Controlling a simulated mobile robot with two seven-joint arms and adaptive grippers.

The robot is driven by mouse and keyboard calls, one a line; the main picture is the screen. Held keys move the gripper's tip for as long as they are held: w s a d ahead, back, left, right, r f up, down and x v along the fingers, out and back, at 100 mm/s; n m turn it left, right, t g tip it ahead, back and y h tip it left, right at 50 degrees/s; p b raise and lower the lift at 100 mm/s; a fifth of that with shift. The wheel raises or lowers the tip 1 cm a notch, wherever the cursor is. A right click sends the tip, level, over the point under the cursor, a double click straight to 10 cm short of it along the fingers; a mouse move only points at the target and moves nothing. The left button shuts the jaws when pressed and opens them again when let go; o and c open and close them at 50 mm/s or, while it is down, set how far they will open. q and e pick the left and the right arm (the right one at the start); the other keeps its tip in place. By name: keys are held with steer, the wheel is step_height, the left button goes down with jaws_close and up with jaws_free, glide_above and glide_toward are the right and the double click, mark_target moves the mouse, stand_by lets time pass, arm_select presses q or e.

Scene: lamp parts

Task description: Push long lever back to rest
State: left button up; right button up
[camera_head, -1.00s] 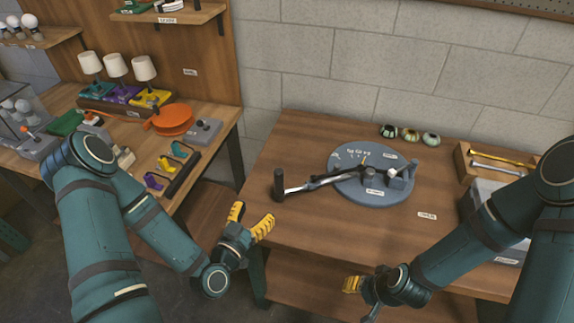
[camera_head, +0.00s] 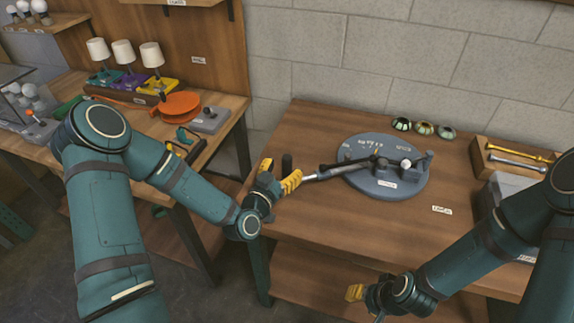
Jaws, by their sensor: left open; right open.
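The long lever (camera_head: 326,174) has a shiny rod and an upright black handle (camera_head: 287,162) at its left end. It reaches left from a round blue-grey base (camera_head: 383,187) on the right-hand table, past the base's rim. My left gripper (camera_head: 279,175) is open at the handle end. One yellow finger is left of the handle and the other is in front of it, hiding its lower part and the rod's end. I cannot tell whether they touch. My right gripper (camera_head: 364,297) is open and empty, low in front of the table's front edge.
Three small round dark-and-pale items (camera_head: 424,128) sit behind the base. A wooden tray (camera_head: 480,150) with two rods and a grey box (camera_head: 500,190) stand at the right. The left workbench holds lamps (camera_head: 124,52) and an orange disc (camera_head: 177,106).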

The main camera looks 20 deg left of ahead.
arm_select(q)
steer(key=shift+x, duration=1.25)
